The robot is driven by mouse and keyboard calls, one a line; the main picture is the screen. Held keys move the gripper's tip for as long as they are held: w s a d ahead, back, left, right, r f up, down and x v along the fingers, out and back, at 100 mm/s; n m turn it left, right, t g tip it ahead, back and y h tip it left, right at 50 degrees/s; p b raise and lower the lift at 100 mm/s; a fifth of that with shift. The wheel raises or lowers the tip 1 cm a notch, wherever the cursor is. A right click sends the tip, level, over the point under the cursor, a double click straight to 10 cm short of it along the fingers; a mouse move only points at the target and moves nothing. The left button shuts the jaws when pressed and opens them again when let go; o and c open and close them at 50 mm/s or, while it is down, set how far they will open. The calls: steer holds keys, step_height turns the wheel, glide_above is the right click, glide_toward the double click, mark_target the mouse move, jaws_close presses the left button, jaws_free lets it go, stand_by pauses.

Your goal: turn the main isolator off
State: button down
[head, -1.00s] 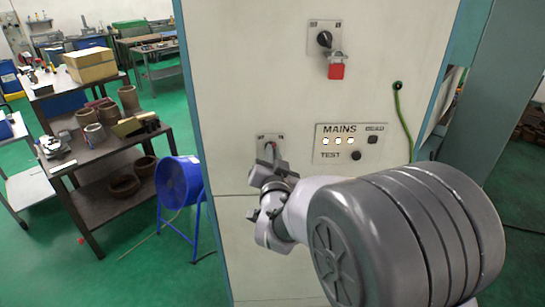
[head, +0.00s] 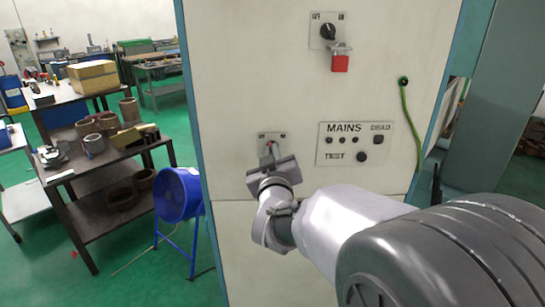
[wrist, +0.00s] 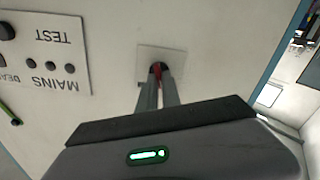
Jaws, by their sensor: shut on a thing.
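The isolator I am working on is the lower rotary switch, with a pale plate (head: 282,136) low on the cabinet front. Its red handle (wrist: 157,69) shows between the fingertips in the wrist view. My gripper (wrist: 161,76) is shut on this handle, and the fingers hide most of it. In the head view my gripper (head: 269,152) reaches it from below, its wrist covering the lower part of the plate. The handle's exact angle and the plate's markings cannot be read. The MAINS panel (head: 354,144) to the right has its small lamps dark.
A second switch with a black knob (head: 328,31) sits above, with a red padlock (head: 340,63) hanging under it. A green cable (head: 408,115) hangs on the right. A blue fan (head: 178,194) and a cluttered workbench (head: 110,165) stand left of the cabinet.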

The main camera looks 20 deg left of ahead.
steer(key=shift+n, duration=1)
steer(key=c, duration=1.5)
jaws_free()
steer(key=shift+c, duration=0.2)
steer(key=v, duration=1.7)
steer(key=shift+s, duration=0.2)
